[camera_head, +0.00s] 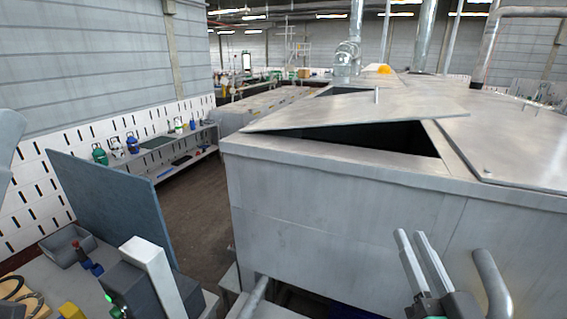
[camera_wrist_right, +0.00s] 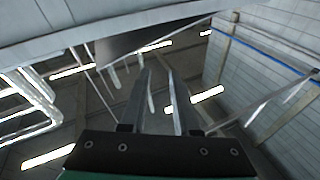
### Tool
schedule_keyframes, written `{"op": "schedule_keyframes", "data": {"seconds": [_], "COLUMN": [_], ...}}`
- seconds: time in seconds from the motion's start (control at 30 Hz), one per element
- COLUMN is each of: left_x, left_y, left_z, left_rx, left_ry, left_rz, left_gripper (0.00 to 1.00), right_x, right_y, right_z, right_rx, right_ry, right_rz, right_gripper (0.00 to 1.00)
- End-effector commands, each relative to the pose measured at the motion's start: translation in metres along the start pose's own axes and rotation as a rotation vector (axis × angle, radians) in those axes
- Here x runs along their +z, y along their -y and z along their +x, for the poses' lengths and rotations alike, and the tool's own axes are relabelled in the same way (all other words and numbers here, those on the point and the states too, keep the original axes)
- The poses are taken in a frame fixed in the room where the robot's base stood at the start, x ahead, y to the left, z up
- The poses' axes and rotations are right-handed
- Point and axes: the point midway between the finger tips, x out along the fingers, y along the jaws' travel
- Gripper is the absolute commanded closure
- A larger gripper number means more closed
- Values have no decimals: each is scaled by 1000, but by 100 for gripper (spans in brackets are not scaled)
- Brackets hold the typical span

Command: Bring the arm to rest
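My right gripper (camera_head: 412,235) is at the lower right of the head view, its two long grey fingers pointing up. It is in front of the large grey metal housing, and no object shows between the fingers. In the right wrist view the fingers (camera_wrist_right: 158,72) stand apart with a clear gap, and the ceiling with its lights shows past them. My left gripper is not seen in either view.
The large metal housing (camera_head: 330,220) fills the middle and right, with a tilted lid (camera_head: 350,108) over a dark opening. A blue-grey panel (camera_head: 110,205) and a workbench with a grey bin (camera_head: 68,246) stand at left. Open floor (camera_head: 195,200) lies between.

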Motion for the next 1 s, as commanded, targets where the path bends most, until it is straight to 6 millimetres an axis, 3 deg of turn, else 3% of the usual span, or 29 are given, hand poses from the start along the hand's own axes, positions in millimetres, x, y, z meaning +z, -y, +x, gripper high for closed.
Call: {"op": "schedule_keyframes", "data": {"seconds": [0.03, 0.1, 0.23, 0.3, 0.4, 0.53, 0.67, 1.0], "left_x": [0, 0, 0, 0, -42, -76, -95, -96], "left_y": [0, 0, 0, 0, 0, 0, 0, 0], "left_z": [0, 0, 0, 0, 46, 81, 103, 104], "left_rx": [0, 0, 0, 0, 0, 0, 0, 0], "left_ry": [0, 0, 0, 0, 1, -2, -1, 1], "left_rz": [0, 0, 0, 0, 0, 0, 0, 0], "left_gripper": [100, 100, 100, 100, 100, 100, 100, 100], "right_x": [-45, -102, -196, -235, -292, -336, -364, -365], "right_y": [13, 29, 54, 62, 74, 82, 87, 87], "right_z": [-2, -12, -49, -82, -67, -55, -48, -47], "right_rx": [-30, -67, -126, -144, -134, -133, -133, -133], "right_ry": [-97, -225, -463, -595, -593, -590, -588, -586], "right_rz": [-2, -14, -45, -90, -139, -138, -137, -137], "right_gripper": [70, 70, 70, 70, 70, 70, 70, 70]}}
